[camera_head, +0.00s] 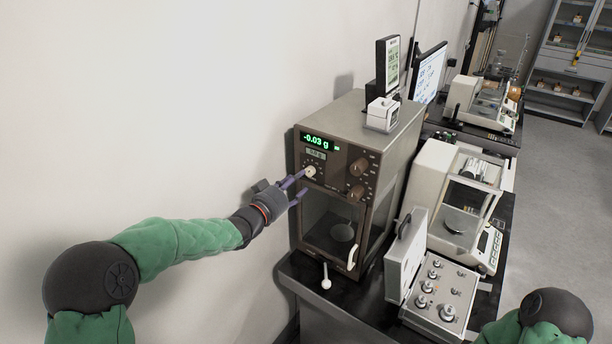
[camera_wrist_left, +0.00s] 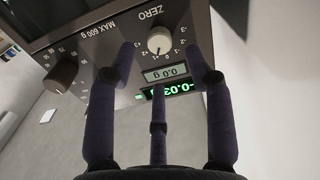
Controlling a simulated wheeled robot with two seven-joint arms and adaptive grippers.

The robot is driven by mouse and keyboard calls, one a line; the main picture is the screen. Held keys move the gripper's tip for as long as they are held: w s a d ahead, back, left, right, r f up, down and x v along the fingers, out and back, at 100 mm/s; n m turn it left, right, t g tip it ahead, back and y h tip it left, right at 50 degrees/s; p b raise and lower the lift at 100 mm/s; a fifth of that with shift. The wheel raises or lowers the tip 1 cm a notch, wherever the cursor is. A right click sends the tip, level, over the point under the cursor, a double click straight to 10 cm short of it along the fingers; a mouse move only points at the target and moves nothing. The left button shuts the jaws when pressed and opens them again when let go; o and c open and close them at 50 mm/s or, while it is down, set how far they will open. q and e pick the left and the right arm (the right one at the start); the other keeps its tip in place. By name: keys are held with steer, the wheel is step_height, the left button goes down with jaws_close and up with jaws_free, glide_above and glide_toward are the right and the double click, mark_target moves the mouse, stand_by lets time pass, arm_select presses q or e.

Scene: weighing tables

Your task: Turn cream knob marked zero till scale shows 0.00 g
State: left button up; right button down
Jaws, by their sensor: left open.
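The brown balance (camera_head: 345,215) stands on the dark table by the wall. Its green display (camera_head: 317,142) reads -0.03 g. The cream knob (camera_head: 310,171) is on the upper left of its front face. In the left wrist view the knob (camera_wrist_left: 160,40) sits under the word ZERO, with a small scale from -3 to +3 around it. My left gripper (camera_head: 298,188) is open, its purple fingers close to the knob. In the left wrist view the fingertips (camera_wrist_left: 166,62) lie on either side of the knob, apart from it. My right gripper is out of view.
Brown knobs (camera_head: 358,167) sit right of the cream one. A white-handled glass door is below them, with a white-knobbed lever (camera_head: 326,283) at the base. An open weight case (camera_head: 438,296) and a second balance (camera_head: 462,200) stand to the right.

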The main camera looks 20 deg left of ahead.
mark_target(308, 173)
arm_select(q)
steer(key=shift+x, duration=2.6)
steer(key=shift+c, duration=0.3)
jaws_close()
